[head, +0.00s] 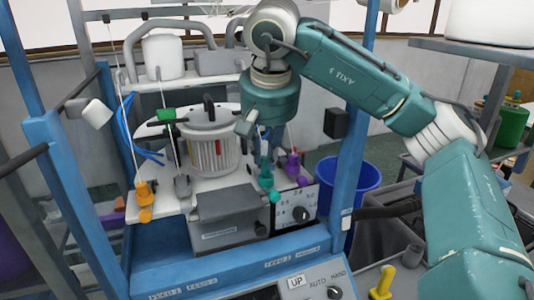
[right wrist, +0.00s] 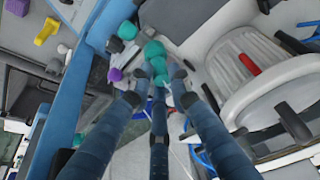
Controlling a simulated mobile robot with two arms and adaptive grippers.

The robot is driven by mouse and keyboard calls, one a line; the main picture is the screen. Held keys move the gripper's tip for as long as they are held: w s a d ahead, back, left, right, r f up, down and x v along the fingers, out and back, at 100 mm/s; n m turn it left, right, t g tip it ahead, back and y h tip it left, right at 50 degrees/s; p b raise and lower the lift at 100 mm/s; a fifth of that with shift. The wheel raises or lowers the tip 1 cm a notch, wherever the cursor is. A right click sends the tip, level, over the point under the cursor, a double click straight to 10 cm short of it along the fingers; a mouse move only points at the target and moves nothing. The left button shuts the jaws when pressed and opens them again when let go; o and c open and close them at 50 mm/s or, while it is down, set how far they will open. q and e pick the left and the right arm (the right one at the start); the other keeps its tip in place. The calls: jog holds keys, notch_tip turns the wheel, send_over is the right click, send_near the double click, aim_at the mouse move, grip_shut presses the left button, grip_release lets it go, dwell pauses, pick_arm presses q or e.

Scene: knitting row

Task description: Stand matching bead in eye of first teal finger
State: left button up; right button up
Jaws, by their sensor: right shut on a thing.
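My right gripper (right wrist: 158,76) has its blue fingers closed around a small teal piece (right wrist: 159,67), which looks like the teal bead. The fingers hide part of it. The teal finger (head: 265,178) stands on the white bed, with a round teal end (head: 274,196) at its front. In the right wrist view teal rounded parts (right wrist: 127,30) lie just beyond the held piece. I cannot tell whether the held piece touches the finger. My left gripper is not in view.
A purple finger (head: 292,165) stands right beside the teal one. A grey finger (head: 182,186) and an orange finger (head: 144,193) stand to the left. A white ribbed pot (head: 212,150) is behind, and a grey box (head: 235,215) in front. A blue post (head: 352,170) rises at the right.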

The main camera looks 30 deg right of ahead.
jog(key=shift+f+b, duration=0.75)
jog(key=shift+f, duration=0.4)
dwell(0.4)
jog(key=o, duration=0.8)
jog(key=shift+v, duration=3.75)
